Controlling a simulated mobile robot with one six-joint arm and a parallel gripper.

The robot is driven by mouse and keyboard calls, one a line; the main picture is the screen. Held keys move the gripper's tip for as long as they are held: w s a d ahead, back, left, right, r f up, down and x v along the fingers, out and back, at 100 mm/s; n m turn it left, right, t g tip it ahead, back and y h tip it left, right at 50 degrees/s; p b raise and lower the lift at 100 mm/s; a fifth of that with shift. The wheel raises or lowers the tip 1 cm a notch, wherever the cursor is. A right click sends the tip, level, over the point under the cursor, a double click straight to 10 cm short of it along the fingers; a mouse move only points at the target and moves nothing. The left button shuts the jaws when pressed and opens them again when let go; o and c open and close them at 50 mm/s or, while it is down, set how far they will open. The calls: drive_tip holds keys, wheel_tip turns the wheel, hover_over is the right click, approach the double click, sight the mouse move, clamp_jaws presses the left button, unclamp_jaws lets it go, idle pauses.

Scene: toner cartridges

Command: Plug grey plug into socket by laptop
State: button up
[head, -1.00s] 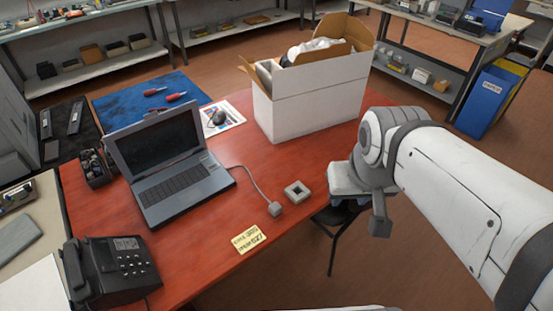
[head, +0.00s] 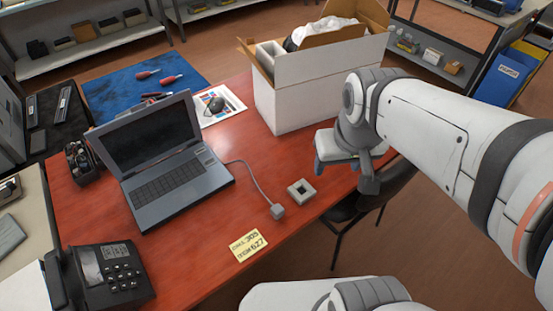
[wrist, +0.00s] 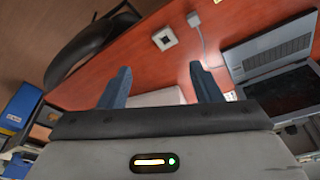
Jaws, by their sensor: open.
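The grey plug (head: 277,211) lies on the red table at the end of a grey cord that runs to the laptop (head: 178,179). The pale square socket (head: 301,192) with a dark opening sits just right of the plug, apart from it. In the wrist view the socket (wrist: 165,38) and the plug (wrist: 208,61) show beyond my fingers, with the laptop (wrist: 268,58) at right. My gripper (wrist: 160,85) is open and empty, its two dark fingers spread. In the head view my gripper (head: 335,150) is near the table's right edge, behind and right of the socket.
A white open box (head: 292,102) stands at the back of the table (head: 200,262). A black phone (head: 108,275) is at front left and a yellow note (head: 249,245) lies in front of the plug. A dark chair (head: 385,190) stands at the right edge. The table around the socket is clear.

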drive_tip(key=w+a+f+n+g+b, duration=0.1)
drive_tip(key=w+a+f+b, duration=0.15)
drive_tip(key=f, duration=0.45)
drive_tip(key=w+a+f+n+g+b, duration=0.1)
drive_tip(key=w+a+f+n+b, duration=0.1)
drive_tip(key=w+f+b, duration=0.35)
drive_tip(key=n+g+b, duration=0.1)
drive_tip(key=n+b, duration=0.2)
drive_tip(key=b, duration=0.2)
hover_over(278, 210)
wheel_tip(278, 210, down, 16)
drive_tip(key=shift+f, duration=0.1)
wheel_tip(278, 210, down, 8)
drive_tip(key=shift+r, duration=0.2)
drive_tip(key=shift+c, duration=0.5)
drive_tip(key=c, duration=0.9)
drive_tip(key=shift+r+p, duration=1.2)
drive_tip(key=shift+r, duration=0.7)
drive_tip(key=shift+r+p, duration=1.4)
drive_tip(key=shift+r, duration=0.5)
